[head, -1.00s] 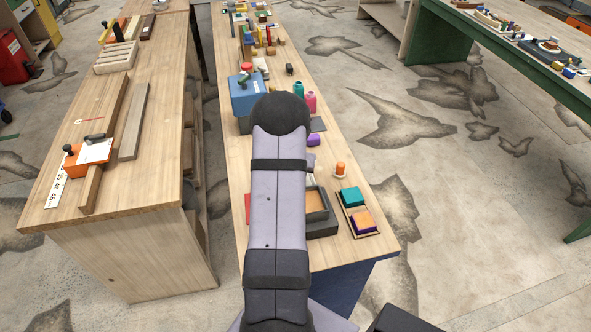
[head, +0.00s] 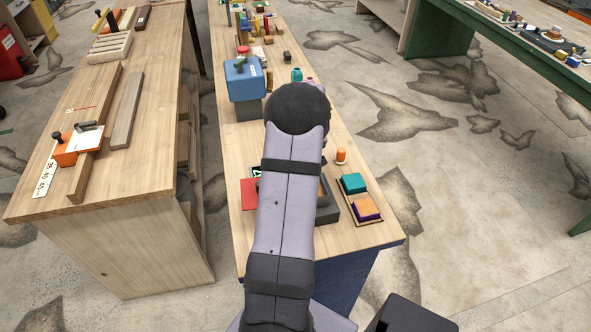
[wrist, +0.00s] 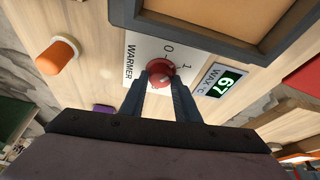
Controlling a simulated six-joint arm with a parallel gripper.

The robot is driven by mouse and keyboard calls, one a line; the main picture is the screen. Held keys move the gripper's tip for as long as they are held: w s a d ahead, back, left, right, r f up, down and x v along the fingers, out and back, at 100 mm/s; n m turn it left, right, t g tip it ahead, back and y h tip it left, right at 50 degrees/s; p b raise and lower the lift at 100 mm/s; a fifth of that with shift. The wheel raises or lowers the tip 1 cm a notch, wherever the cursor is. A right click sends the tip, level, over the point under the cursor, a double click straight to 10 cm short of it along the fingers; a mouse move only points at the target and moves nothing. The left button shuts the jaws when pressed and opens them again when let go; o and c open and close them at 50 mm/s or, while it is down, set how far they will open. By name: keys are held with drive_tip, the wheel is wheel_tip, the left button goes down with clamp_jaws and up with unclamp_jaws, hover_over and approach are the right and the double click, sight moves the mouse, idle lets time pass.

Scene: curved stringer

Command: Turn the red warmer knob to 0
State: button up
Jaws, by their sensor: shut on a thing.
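The red warmer knob (wrist: 160,77) sits on a white plate (wrist: 133,51) printed WARMER, with marks 0 and 1. In the wrist view the 0 is above the knob and the 1 to its upper right. A pale mark on the knob seems to face the 1 side, but it is small. My gripper (wrist: 160,86) is shut on the knob, one finger on each side. In the head view my arm hides the knob and the gripper.
A display (wrist: 222,83) reading 67, labelled WAX °C, is right of the knob. A dark-rimmed tray (wrist: 222,42) stands close above it. An orange peg-like piece (wrist: 58,55) is to the left. In the head view, teal and orange blocks (head: 354,183) lie right of my arm.

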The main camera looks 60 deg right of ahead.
drive_tip(key=n+b, duration=0.1)
drive_tip(key=b, duration=0.1)
drive_tip(key=n+y+b, duration=0.1)
drive_tip(key=n+b, duration=0.1)
drive_tip(key=shift+d+f+t+b, duration=0.15)
drive_tip(key=shift+f+t+b, duration=0.15)
drive_tip(key=shift+b, duration=0.1)
drive_tip(key=n, duration=0.1)
drive_tip(key=n+y+b, duration=0.1)
drive_tip(key=n, duration=0.2)
drive_tip(key=shift+s+d+r+y+b, duration=0.1)
drive_tip(key=shift+r+y+b, duration=0.2)
drive_tip(key=shift+y, duration=0.1)
drive_tip(key=shift+n, duration=0.4)
drive_tip(key=o, duration=1)
drive_tip(key=shift+b+v, duration=0.5)
drive_tip(key=shift+v, duration=3.2)
